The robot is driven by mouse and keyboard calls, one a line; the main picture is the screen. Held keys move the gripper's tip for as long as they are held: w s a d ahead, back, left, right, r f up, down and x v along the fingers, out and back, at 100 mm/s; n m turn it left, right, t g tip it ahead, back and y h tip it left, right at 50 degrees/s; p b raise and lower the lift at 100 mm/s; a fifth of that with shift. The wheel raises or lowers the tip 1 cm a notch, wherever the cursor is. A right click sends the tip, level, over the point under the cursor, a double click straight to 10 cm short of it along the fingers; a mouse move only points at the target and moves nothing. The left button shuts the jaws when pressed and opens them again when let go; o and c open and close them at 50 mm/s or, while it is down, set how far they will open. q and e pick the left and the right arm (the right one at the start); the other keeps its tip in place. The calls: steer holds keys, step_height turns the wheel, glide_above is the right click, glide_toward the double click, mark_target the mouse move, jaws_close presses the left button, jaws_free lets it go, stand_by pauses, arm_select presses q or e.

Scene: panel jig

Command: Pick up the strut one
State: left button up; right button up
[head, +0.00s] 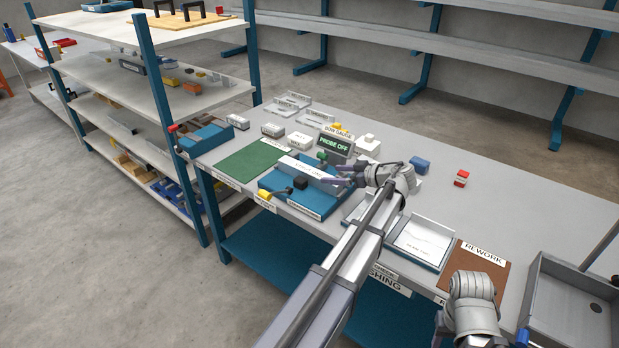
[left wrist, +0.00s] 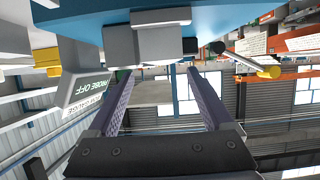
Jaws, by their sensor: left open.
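A long white labelled bar (head: 308,168) lies across the blue jig (head: 318,203) in the head view; its lettering is too small to read, so I cannot tell if it is strut one. My left gripper (head: 345,174) is just right of the bar, over the right side of the jig. In the left wrist view my left gripper (left wrist: 160,88) has its fingers spread, with nothing held between them. A grey block (left wrist: 155,45) shows just beyond the fingertips. My right arm is at the lower right of the head view; its fingertips cannot be made out.
The bow gauge display (head: 335,144), reading PROBE OFF, stands behind the jig. A green mat (head: 250,161) lies to its left. A white-lined tray (head: 420,243), the brown rework mat (head: 472,268) and a grey bin (head: 570,300) are to the right. The back right tabletop is mostly clear.

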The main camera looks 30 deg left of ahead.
mark_target(320, 175)
arm_select(q)
steer(key=shift+b+x, duration=1.1)
steer(key=shift+x, duration=1.5)
steer(key=shift+s+d+f, duration=0.1)
steer(key=shift+s, duration=0.15)
jaws_close()
